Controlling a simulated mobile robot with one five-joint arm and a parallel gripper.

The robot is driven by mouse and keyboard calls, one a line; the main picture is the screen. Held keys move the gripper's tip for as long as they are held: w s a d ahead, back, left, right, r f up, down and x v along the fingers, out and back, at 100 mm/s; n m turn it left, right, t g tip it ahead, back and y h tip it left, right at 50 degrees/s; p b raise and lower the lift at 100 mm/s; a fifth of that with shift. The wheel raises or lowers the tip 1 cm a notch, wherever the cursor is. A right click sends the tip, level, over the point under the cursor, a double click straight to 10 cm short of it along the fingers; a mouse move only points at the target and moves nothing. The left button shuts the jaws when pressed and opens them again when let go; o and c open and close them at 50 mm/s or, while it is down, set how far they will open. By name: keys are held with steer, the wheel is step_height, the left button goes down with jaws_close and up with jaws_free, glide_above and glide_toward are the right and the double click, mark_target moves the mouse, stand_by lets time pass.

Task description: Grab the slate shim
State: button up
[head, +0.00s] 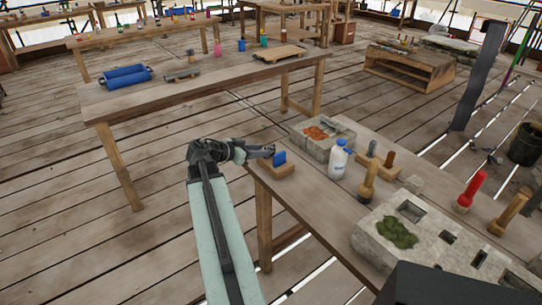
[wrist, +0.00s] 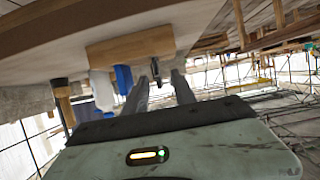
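A small wooden block (head: 277,171) sits at the near left corner of the workbench; it also shows in the wrist view (wrist: 112,52). A thin dark piece (wrist: 156,70), which looks like the slate shim, stands out from this block beside a blue piece (wrist: 123,78). In the head view I cannot clearly tell the dark piece from my gripper. My gripper (head: 265,151) is at the block's left side, close to the blue piece. In the wrist view my gripper (wrist: 160,79) is open, with the dark piece's end between or just beyond its fingertips; contact cannot be told.
A white bottle (head: 339,159), a stone tray with orange stuff (head: 318,150) and wooden-handled tools (head: 369,180) stand on the same workbench (head: 320,205). A stone block with green moss (head: 370,250) lies nearer. Another table (head: 220,85) stands behind. Floor at left is clear.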

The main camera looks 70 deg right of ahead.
steer(key=b+x, duration=0.2)
steer(key=x, duration=0.6)
steer(key=shift+s+r+b, duration=0.2)
steer(key=shift+s+b, duration=0.05)
steer(key=shift+b, duration=0.15)
steer(key=shift+r, duration=0.1)
jaws_close()
